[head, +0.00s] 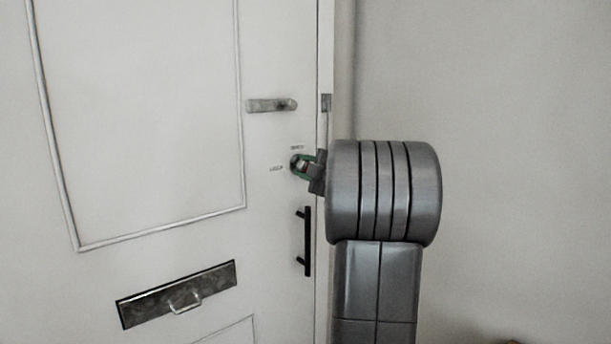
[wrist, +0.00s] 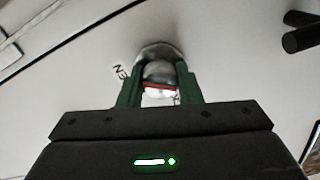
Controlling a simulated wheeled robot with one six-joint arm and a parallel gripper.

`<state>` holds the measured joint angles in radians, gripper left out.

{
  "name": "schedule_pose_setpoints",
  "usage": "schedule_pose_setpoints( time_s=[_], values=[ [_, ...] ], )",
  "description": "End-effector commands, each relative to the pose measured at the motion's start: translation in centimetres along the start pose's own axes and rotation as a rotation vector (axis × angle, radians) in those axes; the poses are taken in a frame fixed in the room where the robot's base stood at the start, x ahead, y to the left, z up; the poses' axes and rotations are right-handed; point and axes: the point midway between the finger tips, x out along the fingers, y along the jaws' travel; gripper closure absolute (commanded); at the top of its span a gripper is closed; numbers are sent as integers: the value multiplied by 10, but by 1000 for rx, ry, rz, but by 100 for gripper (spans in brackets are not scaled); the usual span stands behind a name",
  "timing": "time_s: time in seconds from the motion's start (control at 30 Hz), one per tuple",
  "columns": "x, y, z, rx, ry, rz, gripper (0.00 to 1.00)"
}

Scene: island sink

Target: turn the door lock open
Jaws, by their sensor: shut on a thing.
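The white door (head: 150,120) fills the left of the head view. Its lock is a round metal knob (wrist: 160,58) that shows in the wrist view, set on the door face, with small printed labels beside it.
A mail slot (head: 177,294) with a small pull is low on the door. A metal plate (head: 326,103) sits at the door's right edge. Plain wall (head: 500,150) lies right of my arm, with free room in front of it.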

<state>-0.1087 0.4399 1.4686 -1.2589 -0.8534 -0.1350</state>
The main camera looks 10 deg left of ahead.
Motion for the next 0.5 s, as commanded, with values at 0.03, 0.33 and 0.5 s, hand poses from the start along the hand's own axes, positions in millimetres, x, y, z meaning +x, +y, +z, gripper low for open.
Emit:
schedule_pose_setpoints(
  time_s=[0.03,0.33,0.5],
  values=[
    [0,-4,1,-43,1,0,91],
    [0,-4,1,-313,0,0,91],
    [0,-3,1,-433,0,0,91]
  ],
)
